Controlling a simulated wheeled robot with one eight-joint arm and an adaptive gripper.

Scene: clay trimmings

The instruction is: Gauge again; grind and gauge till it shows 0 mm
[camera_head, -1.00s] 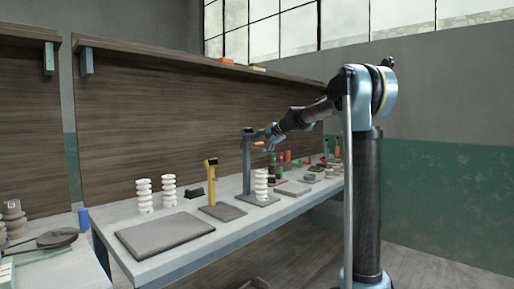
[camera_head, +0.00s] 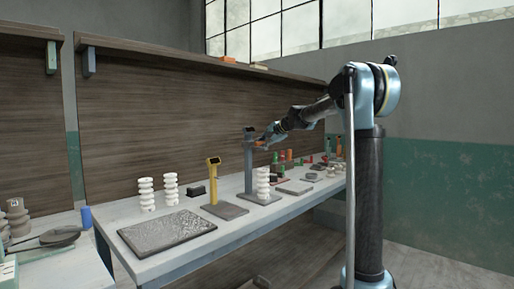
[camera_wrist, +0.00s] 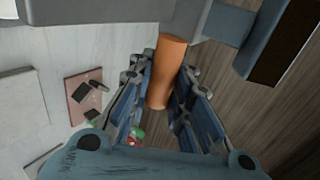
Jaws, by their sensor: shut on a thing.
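A grey stand (camera_head: 248,165) with a dark top piece rises from a flat base on the bench. A white ribbed piece (camera_head: 263,186) stands upright on or at that base. An orange cylinder-shaped grip (camera_wrist: 167,70) sticks out from the stand's grey body. My gripper (camera_wrist: 158,105) is shut on this orange grip, its blue finger pads on both sides. My gripper also shows small beside the stand's upper part in the head view (camera_head: 268,141). A yellow stand (camera_head: 213,182) with a dark top and its own base stands to the left. No reading is legible.
Two more white ribbed pieces (camera_head: 146,194) (camera_head: 171,186) stand behind a dark flat slab (camera_head: 168,231). A small black object (camera_head: 197,191) lies near the yellow stand. Several small red, green and orange things crowd the bench's right part. A wooden back wall (camera_head: 190,120) rises behind.

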